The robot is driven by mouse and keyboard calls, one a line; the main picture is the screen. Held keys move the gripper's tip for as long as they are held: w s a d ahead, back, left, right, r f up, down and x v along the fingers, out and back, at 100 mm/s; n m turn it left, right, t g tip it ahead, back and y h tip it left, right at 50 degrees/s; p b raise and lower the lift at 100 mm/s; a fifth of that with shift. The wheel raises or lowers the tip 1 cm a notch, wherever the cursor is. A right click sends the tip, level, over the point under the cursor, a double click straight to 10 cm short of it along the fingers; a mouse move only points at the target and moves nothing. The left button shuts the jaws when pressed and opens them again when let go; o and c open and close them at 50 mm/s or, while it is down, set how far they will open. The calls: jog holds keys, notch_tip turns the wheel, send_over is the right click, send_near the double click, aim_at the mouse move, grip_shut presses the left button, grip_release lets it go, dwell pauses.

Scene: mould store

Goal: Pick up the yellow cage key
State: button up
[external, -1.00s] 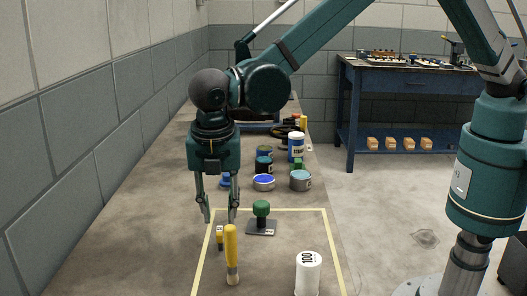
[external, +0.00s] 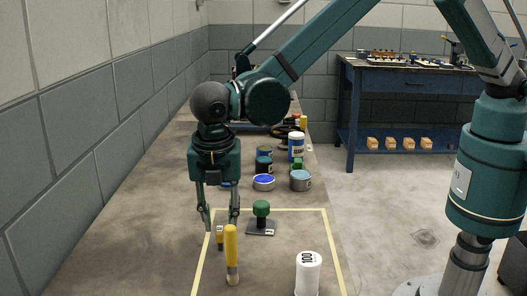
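My gripper (external: 221,221) points down over the table with its two fingers apart and nothing visible between them. Just below the fingertips is a small yellow piece (external: 220,237) with a dark patch, probably the yellow cage key; its shape is too small to tell. It lies near the left line of the taped area, partly hidden by the gripper and by a yellow-handled tool. I cannot tell how high the fingertips are above it.
The upright yellow-handled tool (external: 231,250) stands close in front. A green-knobbed piece on a dark plate (external: 261,217) is to the right, and a white cylinder (external: 308,275) is nearer. Behind are open tins (external: 300,181) and a blue-white can (external: 296,148). The wall bounds the left.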

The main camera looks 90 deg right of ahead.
aim_at(220, 230)
jog(key=shift+w+d+f+b, duration=0.1)
jog(key=shift+d+f+b, duration=0.15)
jog(key=shift+f, duration=1)
jog(key=shift+w+d+f+b, duration=0.15)
jog(key=shift+d+f, duration=0.1)
jog(key=shift+f, duration=1)
jog(key=shift+s, duration=0.1)
jog(key=shift+c, duration=0.6)
grip_shut()
